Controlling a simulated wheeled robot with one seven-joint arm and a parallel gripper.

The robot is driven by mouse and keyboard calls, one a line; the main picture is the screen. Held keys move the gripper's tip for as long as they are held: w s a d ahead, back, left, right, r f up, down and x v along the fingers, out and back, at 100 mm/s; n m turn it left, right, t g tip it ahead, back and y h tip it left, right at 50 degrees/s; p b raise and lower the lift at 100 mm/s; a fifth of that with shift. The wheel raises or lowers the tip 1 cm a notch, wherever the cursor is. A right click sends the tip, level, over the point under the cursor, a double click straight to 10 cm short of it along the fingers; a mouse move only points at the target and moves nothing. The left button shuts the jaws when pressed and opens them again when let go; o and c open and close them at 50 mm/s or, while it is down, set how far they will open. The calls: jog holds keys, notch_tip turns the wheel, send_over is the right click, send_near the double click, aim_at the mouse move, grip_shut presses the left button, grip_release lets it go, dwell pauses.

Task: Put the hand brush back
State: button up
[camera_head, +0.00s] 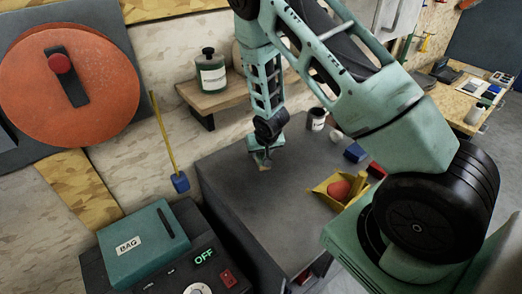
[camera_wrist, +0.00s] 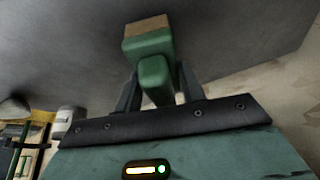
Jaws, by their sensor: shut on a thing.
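The hand brush, a green block with a tan strip at its end, is in the wrist view (camera_wrist: 150,50). My gripper (camera_wrist: 153,95) is shut on it, with a dark finger on either side. In the head view my gripper (camera_head: 262,152) points down above the grey cabinet top (camera_head: 235,180), near its back left part. Only a small tan bit of the brush shows under the fingers there. I cannot tell whether the brush touches the top.
A yellow dustpan (camera_head: 325,192) with a red lump, a blue block (camera_head: 355,153) and a dark cup (camera_head: 316,119) stand on the right of the cabinet top. A wooden shelf (camera_head: 215,97) holds a dark green bottle (camera_head: 211,75). A BAG machine (camera_head: 143,246) stands at front left.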

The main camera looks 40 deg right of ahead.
jog(key=shift+w+f+p, duration=0.15)
jog(key=shift+p, duration=0.2)
jog(key=shift+f, duration=0.25)
jog(key=shift+f, duration=0.1)
jog(key=o, duration=1)
